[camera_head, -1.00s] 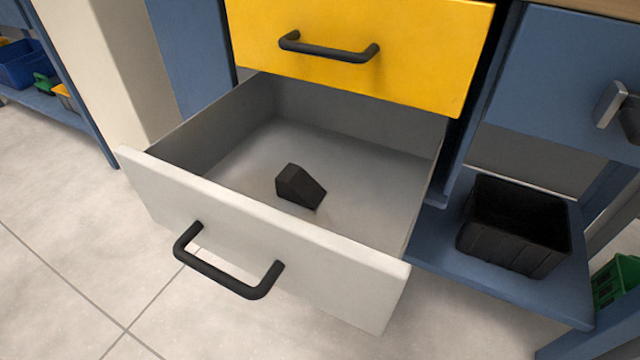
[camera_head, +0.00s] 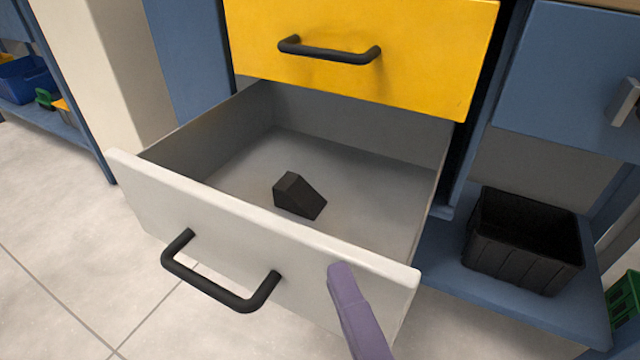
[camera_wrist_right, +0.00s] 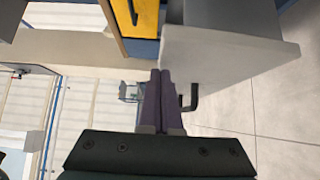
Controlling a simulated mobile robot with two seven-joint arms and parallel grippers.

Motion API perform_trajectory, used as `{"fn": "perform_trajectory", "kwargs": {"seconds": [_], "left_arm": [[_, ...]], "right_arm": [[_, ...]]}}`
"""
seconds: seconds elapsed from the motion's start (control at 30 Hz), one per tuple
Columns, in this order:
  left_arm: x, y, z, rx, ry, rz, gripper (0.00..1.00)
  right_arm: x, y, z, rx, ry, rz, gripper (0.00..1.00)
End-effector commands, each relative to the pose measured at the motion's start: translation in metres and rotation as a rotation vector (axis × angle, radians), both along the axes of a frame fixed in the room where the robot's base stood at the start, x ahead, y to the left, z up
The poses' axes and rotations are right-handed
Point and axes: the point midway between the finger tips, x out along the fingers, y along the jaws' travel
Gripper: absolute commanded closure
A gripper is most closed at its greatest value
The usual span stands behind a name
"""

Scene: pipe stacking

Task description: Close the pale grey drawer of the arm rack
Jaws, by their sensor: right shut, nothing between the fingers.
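The pale grey drawer (camera_head: 215,215) stands pulled out, with its black bar handle (camera_head: 215,285) on the front. A black wedge-shaped block (camera_head: 299,196) lies inside it. My right gripper (camera_head: 341,272) shows as purple fingers in front of the drawer's front panel, right of the handle. I cannot tell whether the fingertips touch the panel. In the right wrist view the purple fingers (camera_wrist_right: 160,80) are together and empty, beside the drawer's front (camera_wrist_right: 225,60), with part of the handle (camera_wrist_right: 190,98) just to their right. My left gripper is not in view.
A shut yellow drawer (camera_head: 360,75) with a black handle sits above the grey one. A black bin (camera_head: 522,240) stands on the blue shelf (camera_head: 500,300) at right. Blue and green bins sit on a shelf at far left. The tiled floor (camera_head: 60,260) in front is clear.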

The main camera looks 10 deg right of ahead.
Motion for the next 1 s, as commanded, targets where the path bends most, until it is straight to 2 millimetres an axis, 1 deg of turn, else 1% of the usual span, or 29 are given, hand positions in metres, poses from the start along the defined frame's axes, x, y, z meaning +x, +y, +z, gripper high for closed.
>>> {"fn": "perform_trajectory", "kwargs": {"seconds": [0.43, 0.57, 0.67, 0.77, 0.9, 1.0], "left_arm": [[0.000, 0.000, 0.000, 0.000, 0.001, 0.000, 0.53], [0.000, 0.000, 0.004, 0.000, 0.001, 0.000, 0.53], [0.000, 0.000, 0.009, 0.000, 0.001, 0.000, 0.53], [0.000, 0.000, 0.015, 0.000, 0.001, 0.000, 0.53], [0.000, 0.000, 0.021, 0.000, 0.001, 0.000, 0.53], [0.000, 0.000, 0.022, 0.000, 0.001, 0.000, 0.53]], "right_arm": [[0.003, -0.002, 0.001, -0.001, -0.001, -0.001, 1.00], [0.010, -0.007, 0.002, -0.002, -0.001, -0.001, 1.00], [0.021, -0.015, 0.004, -0.002, -0.003, -0.001, 1.00], [0.036, -0.026, 0.004, -0.003, -0.004, -0.001, 1.00], [0.064, -0.047, 0.004, -0.004, -0.005, -0.001, 1.00], [0.086, -0.062, 0.003, -0.004, -0.005, -0.002, 1.00]]}}
